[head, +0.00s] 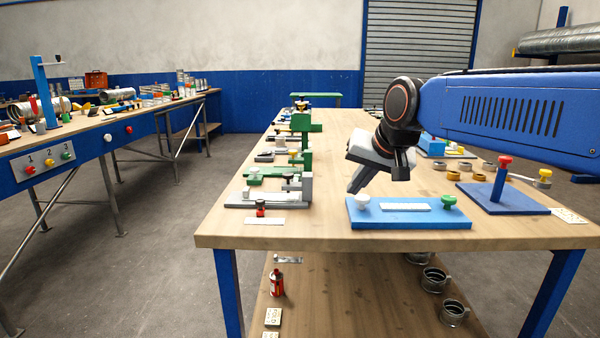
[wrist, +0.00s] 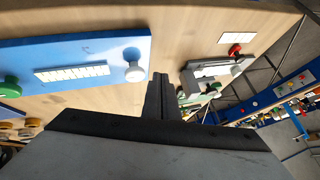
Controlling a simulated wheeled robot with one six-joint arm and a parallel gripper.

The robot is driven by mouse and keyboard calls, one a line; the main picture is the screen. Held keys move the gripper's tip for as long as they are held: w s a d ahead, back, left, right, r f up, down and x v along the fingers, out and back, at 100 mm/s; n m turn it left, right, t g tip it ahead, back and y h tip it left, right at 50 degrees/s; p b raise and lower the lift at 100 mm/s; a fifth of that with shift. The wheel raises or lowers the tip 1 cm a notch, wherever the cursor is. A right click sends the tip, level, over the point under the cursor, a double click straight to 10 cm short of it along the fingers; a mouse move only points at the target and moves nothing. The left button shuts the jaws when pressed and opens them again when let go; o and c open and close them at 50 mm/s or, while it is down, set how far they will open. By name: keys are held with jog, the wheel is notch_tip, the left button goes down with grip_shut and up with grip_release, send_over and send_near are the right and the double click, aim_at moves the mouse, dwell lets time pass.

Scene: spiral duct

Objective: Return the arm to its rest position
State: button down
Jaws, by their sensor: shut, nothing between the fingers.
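My blue arm (head: 510,112) reaches in from the right over the wooden table (head: 330,232). My gripper (head: 356,184) hangs from its dark wrist, pointing down and slightly left above the table. In the wrist view the fingers of my gripper (wrist: 160,95) are together, with nothing held between them. The blue plate (head: 410,216) with a white knob, a green knob and a white strip lies just in front and to the right of the fingertips. It also shows at the upper left of the wrist view (wrist: 110,55). I cannot tell the exact gap between the fingers and the plate.
Grey and green fixtures (head: 270,197) line the table's left side. A blue stand (head: 500,190) with a red knob and several rings (head: 452,176) are on the right. A lower shelf holds a red bottle (head: 277,283) and metal clamps (head: 454,312). Another workbench (head: 80,150) stands left, across open floor.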

jog(key=s+d+f+h, duration=0.1)
jog(key=s+d+f, duration=0.4)
jog(key=s+f, duration=0.2)
jog(key=s+d+f+n+g+h, duration=0.1)
jog(key=s+d+f, duration=0.4)
jog(key=s, duration=0.5)
jog(key=s+d+f+g+h, duration=0.1)
jog(key=s+d+f, duration=0.5)
jog(key=s+f, duration=0.3)
jog(key=shift+s, duration=0.35)
